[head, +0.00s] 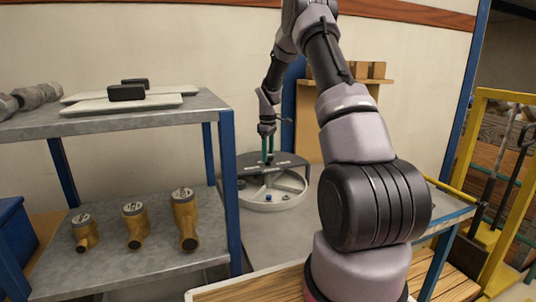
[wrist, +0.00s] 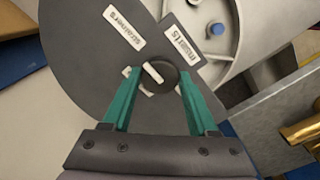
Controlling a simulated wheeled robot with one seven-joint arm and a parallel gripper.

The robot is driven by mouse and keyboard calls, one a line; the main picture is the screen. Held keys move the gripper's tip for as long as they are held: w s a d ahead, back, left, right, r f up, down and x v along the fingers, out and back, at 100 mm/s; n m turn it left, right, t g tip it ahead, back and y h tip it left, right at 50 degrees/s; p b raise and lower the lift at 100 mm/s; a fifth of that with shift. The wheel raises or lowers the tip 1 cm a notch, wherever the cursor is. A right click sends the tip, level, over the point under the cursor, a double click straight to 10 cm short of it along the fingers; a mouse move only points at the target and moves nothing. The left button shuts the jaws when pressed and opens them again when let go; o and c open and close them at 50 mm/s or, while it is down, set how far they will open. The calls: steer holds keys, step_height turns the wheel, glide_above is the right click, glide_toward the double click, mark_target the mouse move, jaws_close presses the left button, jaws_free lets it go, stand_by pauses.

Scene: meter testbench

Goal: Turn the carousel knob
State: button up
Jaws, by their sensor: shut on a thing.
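The carousel (head: 288,199) is a round, light grey tray with divided compartments, standing on the grey bench in the head view. A dark grey cover (wrist: 80,65) lies over part of it, with labels reading "strainers" and "inserts" in the wrist view. The carousel knob (wrist: 168,76) is a dark round piece with a white bar mark at the middle of the cover. My gripper (wrist: 155,80) has green fingers, shut on the knob from both sides. In the head view my gripper (head: 268,158) points down at the cover. A blue-topped piece (wrist: 216,30) sits in an uncovered compartment.
A metal shelf (head: 215,105) with a blue post (head: 229,190) stands left of the carousel. Several brass meter bodies (head: 134,224) stand on its lower level. Cardboard boxes (head: 368,70) and a yellow frame (head: 465,150) are to the right.

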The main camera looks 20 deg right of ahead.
stand_by(0.5)
steer(key=o, duration=1.3)
steer(key=shift+o, duration=0.2)
step_height(320, 180, up, 11)
steer(key=shift+f, duration=0.1)
